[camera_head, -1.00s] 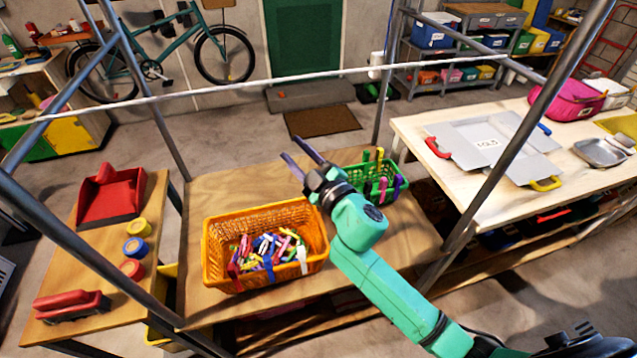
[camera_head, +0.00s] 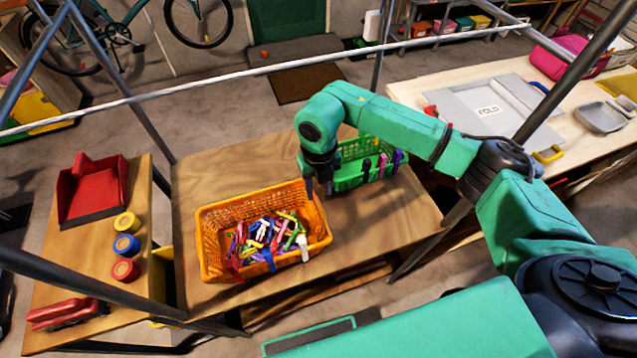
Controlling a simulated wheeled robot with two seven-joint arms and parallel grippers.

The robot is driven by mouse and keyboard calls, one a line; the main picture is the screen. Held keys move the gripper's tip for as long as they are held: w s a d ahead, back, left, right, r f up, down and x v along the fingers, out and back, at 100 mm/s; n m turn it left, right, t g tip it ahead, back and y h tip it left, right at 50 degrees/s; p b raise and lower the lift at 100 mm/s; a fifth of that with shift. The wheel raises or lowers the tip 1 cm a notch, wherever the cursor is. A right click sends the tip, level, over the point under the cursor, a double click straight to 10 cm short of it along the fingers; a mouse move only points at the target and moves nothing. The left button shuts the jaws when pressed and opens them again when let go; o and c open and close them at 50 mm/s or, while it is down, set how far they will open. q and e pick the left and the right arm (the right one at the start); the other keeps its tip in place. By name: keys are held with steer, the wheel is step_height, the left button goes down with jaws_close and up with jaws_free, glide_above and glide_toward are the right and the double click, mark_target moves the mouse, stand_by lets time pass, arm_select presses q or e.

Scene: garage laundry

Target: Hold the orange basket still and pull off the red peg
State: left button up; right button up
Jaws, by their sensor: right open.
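The orange basket (camera_head: 210,243) stands on the wooden table, with many coloured pegs loose inside. A red peg (camera_head: 233,267) is clipped on its front rim at the left, a blue peg (camera_head: 268,259) near the middle and a white peg (camera_head: 303,248) near the right. My right gripper (camera_head: 320,190) points down by the basket's back right corner, open with nothing seen between its fingers. It is too close in line with the rim to tell whether it touches. It is apart from the red peg. My left gripper is not in view.
A green basket (camera_head: 348,183) with pegs on its rim stands behind my right gripper. A side table at left holds a red dustpan (camera_head: 92,190), tape rolls and a red brush (camera_head: 67,313). A metal frame and white line (camera_head: 240,75) cross the view.

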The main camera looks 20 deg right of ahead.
mark_target(319, 207)
step_height(319, 207, down, 9)
steer(key=b, duration=0.6)
steer(key=shift+w, duration=0.1)
jaws_close()
stand_by(1.8)
steer(key=shift+o, duration=1)
jaws_free()
step_height(319, 207, up, 12)
